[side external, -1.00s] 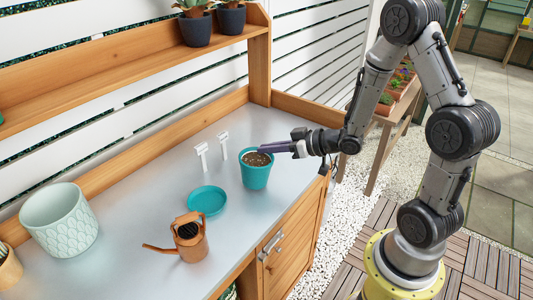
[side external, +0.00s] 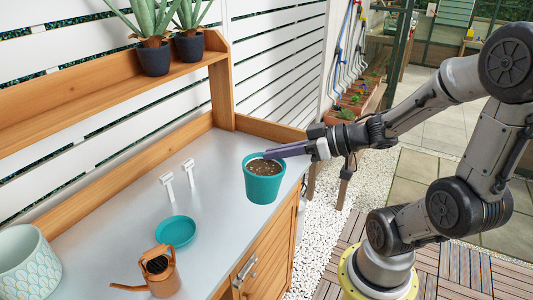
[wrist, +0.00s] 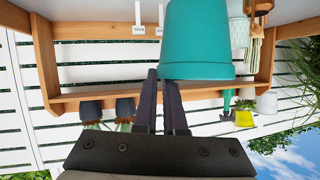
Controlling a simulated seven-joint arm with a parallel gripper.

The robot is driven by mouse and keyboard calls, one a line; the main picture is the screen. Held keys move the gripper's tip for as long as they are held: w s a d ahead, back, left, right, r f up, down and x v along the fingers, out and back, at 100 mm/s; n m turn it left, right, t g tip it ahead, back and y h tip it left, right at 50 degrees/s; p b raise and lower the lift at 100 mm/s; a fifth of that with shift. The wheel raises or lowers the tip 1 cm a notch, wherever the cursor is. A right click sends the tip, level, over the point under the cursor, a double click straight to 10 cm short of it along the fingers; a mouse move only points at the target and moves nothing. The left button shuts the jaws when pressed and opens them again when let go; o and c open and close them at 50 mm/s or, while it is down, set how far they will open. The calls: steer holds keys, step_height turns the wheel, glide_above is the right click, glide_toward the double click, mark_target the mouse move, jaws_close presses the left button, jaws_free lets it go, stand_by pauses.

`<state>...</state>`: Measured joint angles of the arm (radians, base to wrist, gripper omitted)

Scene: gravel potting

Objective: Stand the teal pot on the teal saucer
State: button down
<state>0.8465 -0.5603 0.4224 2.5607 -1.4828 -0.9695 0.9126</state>
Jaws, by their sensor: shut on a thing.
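The teal pot (side external: 263,186), filled with brown soil or gravel, is upright and appears held above the right part of the bench. My gripper (side external: 277,154) comes from the right and is shut on the pot's rim. In the wrist view, the pot (wrist: 197,45) fills the upper middle, with my gripper's dark fingers (wrist: 163,82) at its rim. The teal saucer (side external: 175,231) lies flat and empty on the grey bench, left of the pot and nearer the front. The saucer does not show in the wrist view.
A copper watering can (side external: 159,272) stands in front of the saucer. Two white T-shaped labels (side external: 167,186) stand behind it. A pale patterned planter (side external: 25,265) is at far left. A wooden shelf (side external: 120,88) with two dark potted plants runs along the back.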

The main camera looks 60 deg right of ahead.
steer(key=shift+s+r, duration=0.15)
steer(key=shift+s, duration=0.15)
steer(key=w+r+n+y, duration=0.1)
steer(key=w+r+g+y, duration=0.1)
steer(key=shift+w+a+n, duration=0.2)
steer(key=shift+w+n, duration=0.2)
steer(key=w+a+f+n+g+y, duration=0.1)
steer(key=w+a+n+g+y, duration=0.4)
steer(key=a, duration=0.5)
steer(key=shift+n+t+h, duration=0.3)
steer(key=shift+n+t, duration=0.1)
steer(key=shift+t, duration=0.2)
steer(key=shift+w+a+f, duration=0.35)
steer(key=shift+w+f, duration=1.8)
steer(key=shift+w, duration=0.3)
steer(key=shift+w+a+f, duration=0.3)
steer(key=shift+w+f, duration=1.8)
steer(key=shift+w, duration=0.3)
steer(key=shift+w+a+f, duration=0.35)
steer(key=shift+w+f, duration=1.8)
steer(key=shift+w, duration=0.3)
steer(key=shift+f, duration=0.1)
